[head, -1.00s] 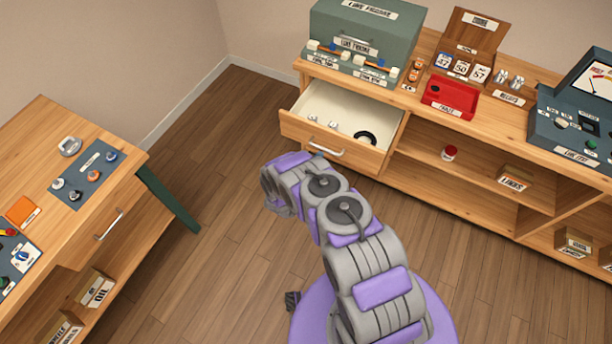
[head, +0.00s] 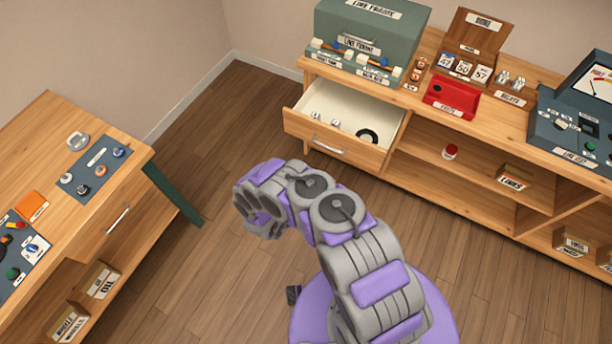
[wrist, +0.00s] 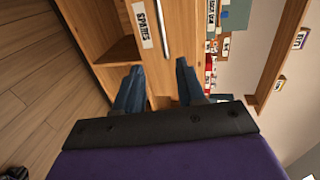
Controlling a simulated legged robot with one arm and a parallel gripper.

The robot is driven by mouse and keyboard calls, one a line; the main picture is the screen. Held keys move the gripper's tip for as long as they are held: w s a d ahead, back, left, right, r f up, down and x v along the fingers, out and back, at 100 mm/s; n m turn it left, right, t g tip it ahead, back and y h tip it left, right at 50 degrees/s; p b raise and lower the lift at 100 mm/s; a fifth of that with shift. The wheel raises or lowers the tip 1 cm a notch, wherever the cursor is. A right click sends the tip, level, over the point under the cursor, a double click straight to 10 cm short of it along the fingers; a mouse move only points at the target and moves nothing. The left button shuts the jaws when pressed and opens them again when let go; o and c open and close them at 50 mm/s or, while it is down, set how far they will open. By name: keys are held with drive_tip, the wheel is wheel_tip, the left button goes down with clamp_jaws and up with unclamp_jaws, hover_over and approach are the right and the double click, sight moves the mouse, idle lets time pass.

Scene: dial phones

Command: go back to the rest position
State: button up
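My arm is bent over the floor in the head view, with its end, my gripper, pointing down and away; the fingers are hidden there behind the arm's end. In the wrist view my gripper (wrist: 158,85) shows two dark blue fingers standing well apart with nothing between them. Beyond the fingers is a wooden cabinet front with a label reading SPARES (wrist: 144,26) and a metal handle (wrist: 162,28). The fingers do not appear to hold anything.
An open drawer (head: 335,145) juts from the right-hand wooden unit, holding a black ring (head: 367,136) and small pieces. A wooden workbench (head: 60,125) stands at left. Bare floor (head: 225,130) lies between them. A red tray (head: 450,97) sits on the unit.

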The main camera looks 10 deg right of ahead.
drive_tip(key=shift+w, duration=0.1)
drive_tip(key=w+a+r+n+g+y, duration=0.1)
drive_tip(key=w+a+r+n+y, duration=0.15)
drive_tip(key=w+r, duration=0.5)
wheel_tip(320, 180, up, 19)
drive_tip(key=w+n+g+y+b, duration=0.2)
drive_tip(key=n+g+y, duration=0.2)
drive_tip(key=n+y, duration=0.3)
drive_tip(key=s+d+r+n+g, duration=0.15)
drive_tip(key=s+r+n, duration=0.35)
drive_tip(key=s, duration=0.5)
drive_tip(key=s+d+r+n+g+b, duration=0.1)
drive_tip(key=s+r+n+g, duration=0.2)
drive_tip(key=s+r, duration=0.45)
drive_tip(key=s+d+r+n+g, duration=0.2)
drive_tip(key=s+r+n, duration=0.15)
drive_tip(key=s, duration=0.75)
drive_tip(key=s+d+r+n+g, duration=0.1)
drive_tip(key=s+d+r+n, duration=0.1)
drive_tip(key=s, duration=0.7)
drive_tip(key=s+d+r+n+g, duration=0.1)
drive_tip(key=s+d+n+g, duration=0.1)
drive_tip(key=s, duration=0.8)
drive_tip(key=shift+s+d+r+b, duration=0.15)
drive_tip(key=shift+r+b, duration=0.25)
drive_tip(key=shift+o, duration=0.3)
